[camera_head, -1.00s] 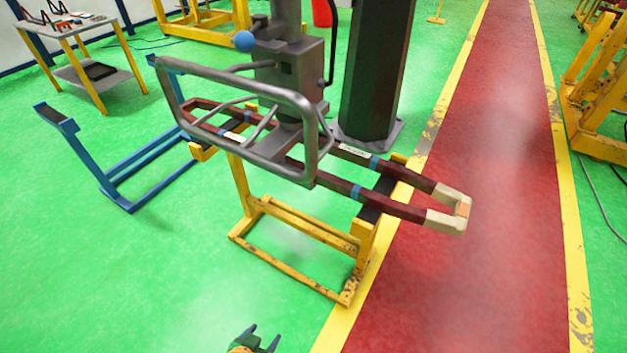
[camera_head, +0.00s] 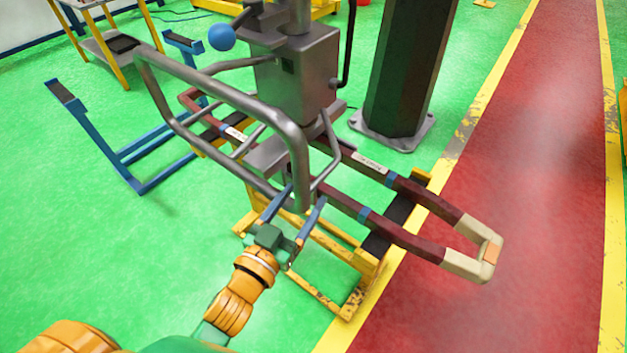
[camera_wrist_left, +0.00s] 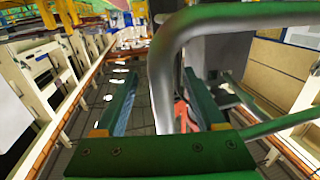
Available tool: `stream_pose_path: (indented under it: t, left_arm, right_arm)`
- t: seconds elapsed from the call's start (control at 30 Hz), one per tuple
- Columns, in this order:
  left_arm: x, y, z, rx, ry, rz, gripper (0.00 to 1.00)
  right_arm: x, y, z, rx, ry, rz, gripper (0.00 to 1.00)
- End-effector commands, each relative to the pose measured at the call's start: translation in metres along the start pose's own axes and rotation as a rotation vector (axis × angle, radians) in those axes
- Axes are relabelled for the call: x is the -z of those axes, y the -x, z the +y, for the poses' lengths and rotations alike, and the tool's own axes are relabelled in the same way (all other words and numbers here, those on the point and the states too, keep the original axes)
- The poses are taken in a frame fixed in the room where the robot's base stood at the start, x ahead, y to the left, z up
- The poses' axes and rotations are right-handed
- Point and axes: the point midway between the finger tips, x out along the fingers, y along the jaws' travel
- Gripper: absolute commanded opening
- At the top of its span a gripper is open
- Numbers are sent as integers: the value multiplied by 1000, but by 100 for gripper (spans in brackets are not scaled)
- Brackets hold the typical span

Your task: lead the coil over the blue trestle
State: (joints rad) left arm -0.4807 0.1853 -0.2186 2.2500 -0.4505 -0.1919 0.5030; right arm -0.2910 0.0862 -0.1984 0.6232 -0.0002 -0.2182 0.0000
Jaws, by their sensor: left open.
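The coil is a long dark red loop (camera_head: 405,237) with beige ends. It lies across the yellow trestle (camera_head: 362,262), under the grey lifting device (camera_head: 296,75). The blue trestle (camera_head: 130,172) stands on the floor to the left, partly behind the handle. The device's grey tubular handle (camera_head: 215,92) slants toward me above the coil. My left gripper (camera_head: 296,200) is open at the handle's near right corner, its blue-grey fingers on either side of the tube. In the left wrist view, the tube (camera_wrist_left: 163,85) runs between the open fingers. My right gripper is out of view.
A dark column (camera_head: 405,75) stands behind the coil. A red walkway with yellow edges (camera_head: 530,190) runs on the right, under the coil's beige end. A table (camera_head: 105,40) stands at the back left. Green floor is clear at the front left.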

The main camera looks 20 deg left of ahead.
Motion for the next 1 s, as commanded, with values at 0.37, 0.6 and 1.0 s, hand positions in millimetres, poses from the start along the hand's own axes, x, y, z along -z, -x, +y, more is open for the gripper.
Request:
stream_pose_path:
  t: [0.37,0.6,1.0]
  left_arm:
    - [2,-62,0,0,0,0,72]
    - [0,-68,0,0,0,-1,72]
    - [0,-68,0,0,0,-2,0]
  right_arm:
    - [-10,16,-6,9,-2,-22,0]
    - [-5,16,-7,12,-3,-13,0]
    - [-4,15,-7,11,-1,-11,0]
